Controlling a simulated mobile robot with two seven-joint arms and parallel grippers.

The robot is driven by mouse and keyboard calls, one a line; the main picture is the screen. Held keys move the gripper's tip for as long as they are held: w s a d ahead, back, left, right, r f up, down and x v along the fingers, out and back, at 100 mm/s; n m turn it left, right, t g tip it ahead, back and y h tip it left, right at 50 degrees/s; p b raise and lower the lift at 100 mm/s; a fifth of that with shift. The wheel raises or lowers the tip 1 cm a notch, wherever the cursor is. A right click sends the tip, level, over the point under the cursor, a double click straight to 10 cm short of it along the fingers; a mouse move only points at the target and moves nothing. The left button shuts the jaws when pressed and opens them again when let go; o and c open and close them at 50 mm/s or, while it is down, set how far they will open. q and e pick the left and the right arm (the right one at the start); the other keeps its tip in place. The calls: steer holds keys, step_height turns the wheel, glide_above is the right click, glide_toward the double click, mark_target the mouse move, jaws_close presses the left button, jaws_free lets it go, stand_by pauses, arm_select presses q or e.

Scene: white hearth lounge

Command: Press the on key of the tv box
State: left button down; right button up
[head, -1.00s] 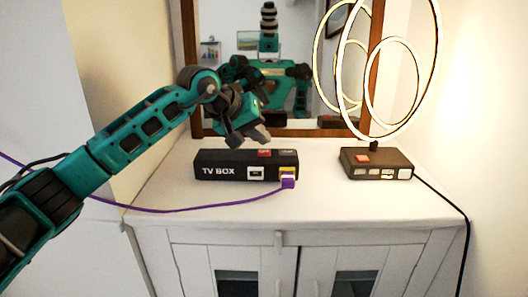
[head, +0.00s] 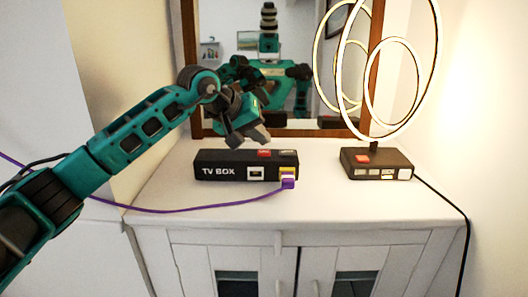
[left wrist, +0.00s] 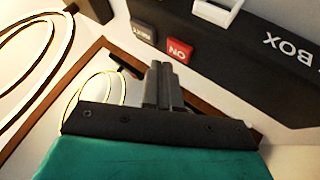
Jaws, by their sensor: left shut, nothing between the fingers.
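The black TV box (head: 225,172) lies on the white cabinet top, its white lettering facing me. Its red key (head: 264,153) is on the top face, beside a dark grey key (head: 288,153). In the left wrist view the red key (left wrist: 179,50) reads ON, and the grey key (left wrist: 143,32) also shows. My left gripper (head: 249,139) is shut and empty, a little above the back of the box, near the red key. Its fingertips (left wrist: 160,70) appear close to the red key in the wrist view; I see no clear contact. My right gripper is not in view.
A purple cable (head: 200,209) plugs into the box's front right. A ring lamp (head: 400,80) on a black base (head: 376,168) with its own red key stands to the right. A brown-framed mirror (head: 188,60) stands behind.

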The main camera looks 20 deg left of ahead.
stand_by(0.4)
arm_select(q)
steer(key=shift+f, duration=0.45)
steer(key=shift+f+b, duration=0.45)
steer(key=shift+b, duration=0.1)
stand_by(0.4)
stand_by(0.4)
steer(key=shift+r+p, duration=0.45)
steer(key=shift+r, duration=0.4)
